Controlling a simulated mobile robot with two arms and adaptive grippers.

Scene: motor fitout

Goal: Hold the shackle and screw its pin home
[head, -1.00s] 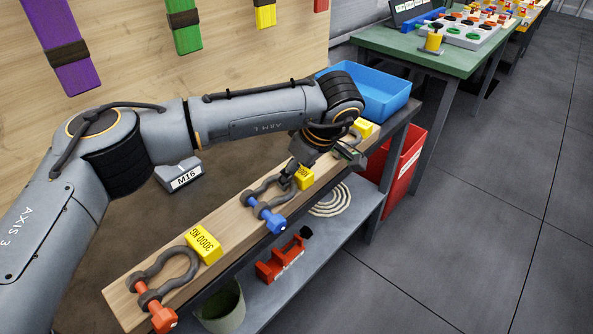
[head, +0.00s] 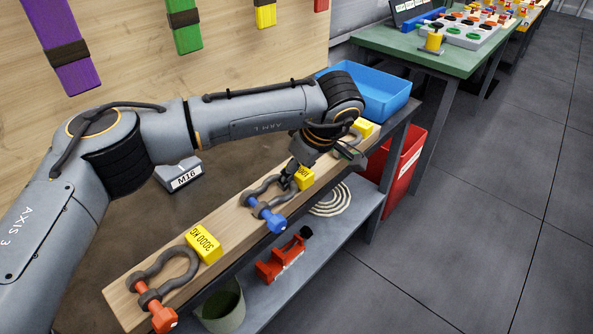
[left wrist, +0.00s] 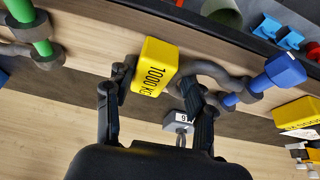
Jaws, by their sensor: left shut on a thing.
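The shackle (head: 250,197) with the blue pin (head: 276,222) lies on the wooden plank, its dark bow pointing to the back right. The blue pin head stands out past the near eye, on the front side of the plank. A yellow 1000 KG block (head: 305,179) sits at the crown of the bow. My left gripper (head: 288,180) is down at this block. In the left wrist view its fingers (left wrist: 158,88) stand on either side of the yellow block (left wrist: 154,66), shut on it. The blue pin head (left wrist: 286,69) shows there to the right. My right gripper is out of view.
A red-pinned shackle (head: 150,266) with a 3000 KG block (head: 203,246) lies front left on the plank (head: 120,296). Another shackle lies behind my gripper. A blue bin (head: 372,92) stands at the back. A red clamp-like tool (head: 282,260) lies on the lower shelf.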

